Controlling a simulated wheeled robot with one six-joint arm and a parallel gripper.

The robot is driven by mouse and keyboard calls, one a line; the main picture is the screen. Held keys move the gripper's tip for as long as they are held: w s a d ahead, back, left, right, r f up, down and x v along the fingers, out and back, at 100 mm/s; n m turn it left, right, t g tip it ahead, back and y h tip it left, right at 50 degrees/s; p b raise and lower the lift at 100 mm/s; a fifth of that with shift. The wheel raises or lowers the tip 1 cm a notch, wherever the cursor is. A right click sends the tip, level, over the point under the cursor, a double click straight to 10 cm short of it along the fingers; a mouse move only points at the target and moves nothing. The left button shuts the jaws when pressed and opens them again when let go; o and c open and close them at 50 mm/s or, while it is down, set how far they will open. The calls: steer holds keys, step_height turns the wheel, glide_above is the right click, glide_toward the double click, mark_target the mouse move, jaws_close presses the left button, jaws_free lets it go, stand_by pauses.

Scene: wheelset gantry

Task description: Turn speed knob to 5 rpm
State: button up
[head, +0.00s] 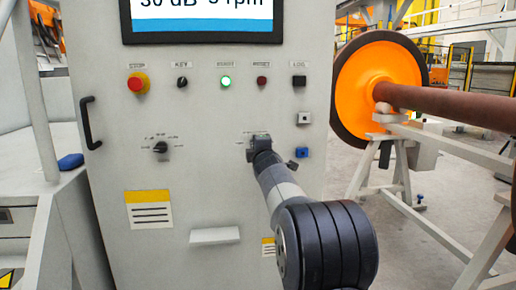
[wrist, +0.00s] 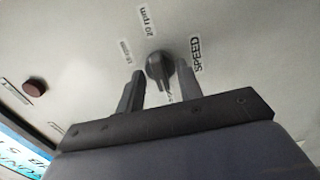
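The dark speed knob (wrist: 159,68) is on the grey panel in the wrist view, beside a SPEED label (wrist: 197,54). Its narrow grip part points down the picture, toward a label partly hidden by my gripper. Labels for 20 rpm and, less clearly, 15 rpm lie up and left of it. My gripper (wrist: 158,76) has its fingers apart, one on each side of the knob, with a visible gap at the left. Contact on the right cannot be told. In the head view my gripper (head: 259,143) covers the knob. The screen (head: 204,14) reads 30 dB and 5 rpm.
Another dark knob (head: 160,147) is on the panel's left. Above are a red stop button (head: 138,83), a key switch (head: 181,82), a lit green button (head: 226,81) and a dark red button (head: 262,82). An orange wheel (head: 378,85) on an axle stands right.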

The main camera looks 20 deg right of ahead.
steer(key=shift+s, duration=0.15)
steer(key=b+v, duration=0.2)
steer(key=v, duration=0.8)
steer(key=shift+s, duration=0.3)
steer(key=shift+w, duration=0.1)
steer(key=p+x, duration=0.2)
steer(key=x, duration=0.8)
steer(key=shift+w, duration=0.35)
